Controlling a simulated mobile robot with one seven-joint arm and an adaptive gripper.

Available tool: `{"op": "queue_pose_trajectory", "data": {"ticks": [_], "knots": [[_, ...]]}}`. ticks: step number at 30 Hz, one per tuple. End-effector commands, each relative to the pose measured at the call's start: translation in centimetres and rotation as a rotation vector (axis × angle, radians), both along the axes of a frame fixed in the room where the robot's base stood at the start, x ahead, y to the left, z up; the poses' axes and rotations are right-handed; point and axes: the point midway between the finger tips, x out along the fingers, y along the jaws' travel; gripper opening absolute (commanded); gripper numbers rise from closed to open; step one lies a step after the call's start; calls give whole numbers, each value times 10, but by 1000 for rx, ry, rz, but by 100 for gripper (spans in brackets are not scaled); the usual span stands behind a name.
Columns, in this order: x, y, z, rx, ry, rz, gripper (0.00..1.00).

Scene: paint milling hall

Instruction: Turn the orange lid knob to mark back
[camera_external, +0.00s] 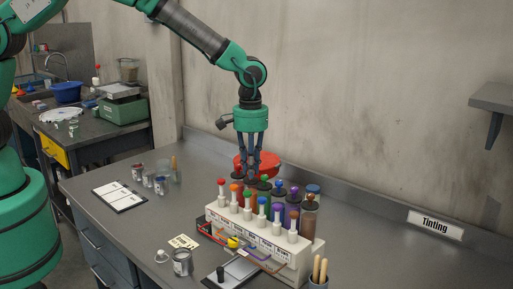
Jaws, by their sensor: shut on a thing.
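A pale tinting rack (258,236) stands on the bench with a back row of coloured canisters under dark lids with coloured knobs. My gripper (250,178) points straight down at the left end of that back row, its fingers shut on a lid knob there. The fingers hide that knob, so its colour and the mark it points to cannot be read; it appears to be the orange one. To the right are the green lid knob (264,178), the blue lid knob (278,182) and the purple lid knob (294,189).
Front-row bottles with coloured tops (248,195) stand near the fingers. A tin (182,263), a clipboard (119,196) and a pot with wooden handles (319,276) are on the bench. The right bench top is clear.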

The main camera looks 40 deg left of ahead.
Motion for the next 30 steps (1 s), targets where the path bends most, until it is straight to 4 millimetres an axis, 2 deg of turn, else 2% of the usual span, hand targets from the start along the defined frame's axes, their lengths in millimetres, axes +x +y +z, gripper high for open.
{"op": "queue_pose_trajectory", "data": {"ticks": [2, 3, 5, 14, 20, 26, 30], "knots": [[0, -2, 2, -3, -2, -1, 0], [0, -2, 2, -3, -2, -1, 25], [0, -1, 2, -2, -1, -1, 36], [0, -1, 1, -1, 0, -1, 36], [0, -1, 8, -2, -1, -1, 36], [0, -1, 29, -2, -1, -1, 36], [1, -1, 51, -2, -3, -1, 36]]}}
